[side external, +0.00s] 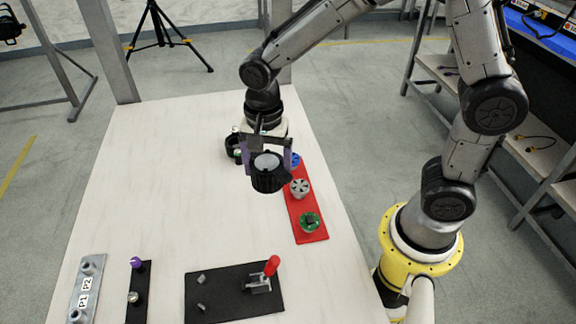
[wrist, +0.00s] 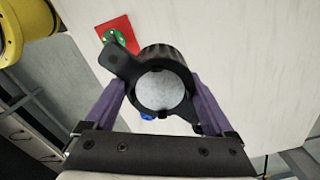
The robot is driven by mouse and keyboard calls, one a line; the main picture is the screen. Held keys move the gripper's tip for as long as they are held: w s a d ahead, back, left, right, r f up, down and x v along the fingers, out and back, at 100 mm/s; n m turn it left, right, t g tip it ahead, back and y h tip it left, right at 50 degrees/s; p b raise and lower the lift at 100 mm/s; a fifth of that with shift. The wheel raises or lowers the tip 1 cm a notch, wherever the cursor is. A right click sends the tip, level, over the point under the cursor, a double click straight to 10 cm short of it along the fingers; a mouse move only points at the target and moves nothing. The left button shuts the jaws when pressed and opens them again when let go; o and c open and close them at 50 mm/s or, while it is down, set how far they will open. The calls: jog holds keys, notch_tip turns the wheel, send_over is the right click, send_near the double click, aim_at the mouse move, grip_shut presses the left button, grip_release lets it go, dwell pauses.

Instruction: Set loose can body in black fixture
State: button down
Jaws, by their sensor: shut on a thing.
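The black can body (side external: 270,178) is held in the air over the table, between the purple fingers of my gripper (side external: 268,160). In the wrist view the can body (wrist: 158,52) has a ribbed side, a pale round face and a bracket tab at upper left. My gripper (wrist: 158,98) is shut on it, one finger on each side. The black fixture (side external: 220,300) is a flat plate at the table's front, apart from the can. It bears two small grey posts and a red-handled clamp (side external: 270,267) at its right.
A red mat (side external: 312,236) right of the can carries a green part (side external: 310,222), a grey part (side external: 300,188) and a blue part, partly hidden. A dark item (side external: 233,146) sits behind my gripper. A P1/P2 plate (side external: 90,272) and purple-knobbed strip (side external: 136,280) lie front left. The table's left-middle is clear.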

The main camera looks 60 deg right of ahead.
jog(key=w+a+f+n, duration=0.1)
jog(key=a+f+n, duration=0.1)
jog(key=a+n, duration=0.45)
jog(key=w+a+f+n, duration=0.15)
jog(key=a+n, duration=0.25)
jog(key=a, duration=0.6)
jog(key=shift+n, duration=0.55)
jog(key=shift+s+a+f, duration=0.75)
jog(key=shift+a+f, duration=0.15)
jog(key=shift+f, duration=0.55)
jog(key=shift+s+a+f, duration=0.8)
jog(key=shift+a+f, duration=0.1)
jog(key=shift+f, duration=0.55)
jog(key=shift+s+a+f, duration=0.75)
jog(key=shift+a+f, duration=0.15)
jog(key=shift+f, duration=0.75)
jog(key=shift+s+d+f, duration=0.1)
jog(key=shift+f, duration=0.1)
jog(key=shift+c, duration=0.2)
grip_release()
jog(key=c, duration=0.3)
